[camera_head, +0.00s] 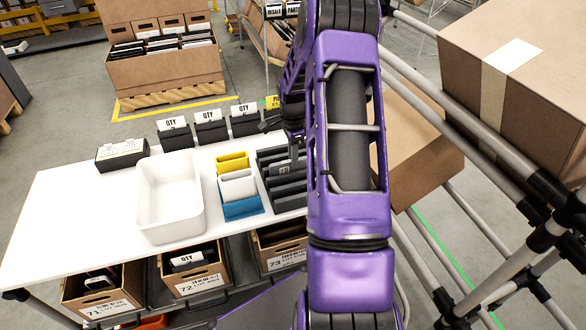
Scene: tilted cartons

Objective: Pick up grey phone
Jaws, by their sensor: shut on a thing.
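A dark rack (288,201) with several upright slots stands on the right part of the white table, partly hidden by my purple arm. A flat grey piece with a small light mark, which looks like the grey phone (284,170), shows at the rack. My gripper (294,152) is at the rack, just above this piece and shut on it. The fingertips are small and dark and partly hidden behind my arm, so the exact hold is hard to see.
An empty white bin (145,204) and yellow, white and blue holders (240,209) stand left of the rack. Dark boxes with QTY cards (210,132) line the back edge. Cartons (195,280) sit below; a pipe frame with large cartons (515,85) is at right.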

